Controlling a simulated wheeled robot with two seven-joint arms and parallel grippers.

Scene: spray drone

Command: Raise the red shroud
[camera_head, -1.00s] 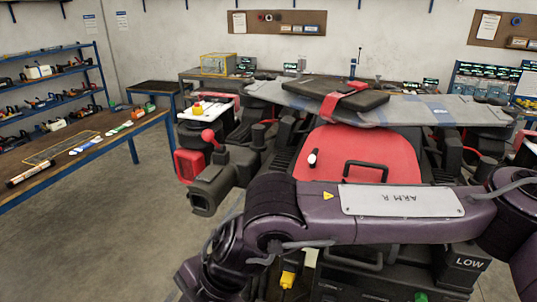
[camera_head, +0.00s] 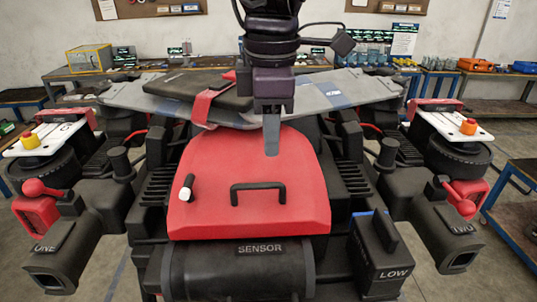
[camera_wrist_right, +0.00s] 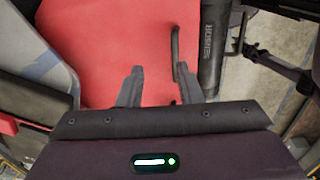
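The red shroud (camera_head: 225,165) lies lowered on the drone's middle, behind the dark SENSOR cylinder (camera_head: 260,250). A black bar handle (camera_head: 257,186) stands on its top, and a white-tipped black latch or knob (camera_head: 187,187) sits left of it. My right gripper (camera_head: 271,150) points down over the rear of the shroud, behind the handle. In the right wrist view the fingers (camera_wrist_right: 158,72) are spread over the red shroud (camera_wrist_right: 105,45). The handle (camera_wrist_right: 175,45) shows close to the right-hand finger, and their depth gap is unclear. My left gripper is not seen.
A grey panel (camera_head: 140,97) with a black pack (camera_head: 200,88) and red strap lies behind the shroud. Black nozzles flank it at left (camera_head: 60,262) and right (camera_head: 450,240). A black LOW box (camera_head: 378,250) stands at front right.

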